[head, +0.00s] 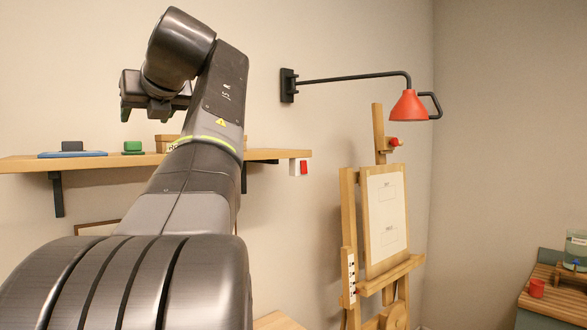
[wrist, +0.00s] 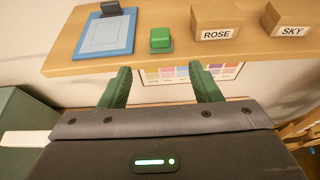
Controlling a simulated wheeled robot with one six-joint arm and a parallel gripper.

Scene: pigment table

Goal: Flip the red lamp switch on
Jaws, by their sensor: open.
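The red lamp switch (head: 304,167) is a small red rocker on a white block at the right end of the wall shelf in the head view. The red lamp (head: 409,106) hangs from a black wall arm above the easel; I cannot tell whether it is lit. My gripper shows in the wrist view (wrist: 160,88) with its two green fingers spread apart and nothing between them. In the head view it is at the upper left, above the shelf and well left of the switch. The switch is not seen in the wrist view.
The wooden shelf (wrist: 270,48) carries a blue tray (wrist: 106,36), a green block (wrist: 160,39), a ROSE box (wrist: 215,32) and a SKY box (wrist: 288,31). A wooden easel (head: 348,205) with a white sheet stands right of the switch.

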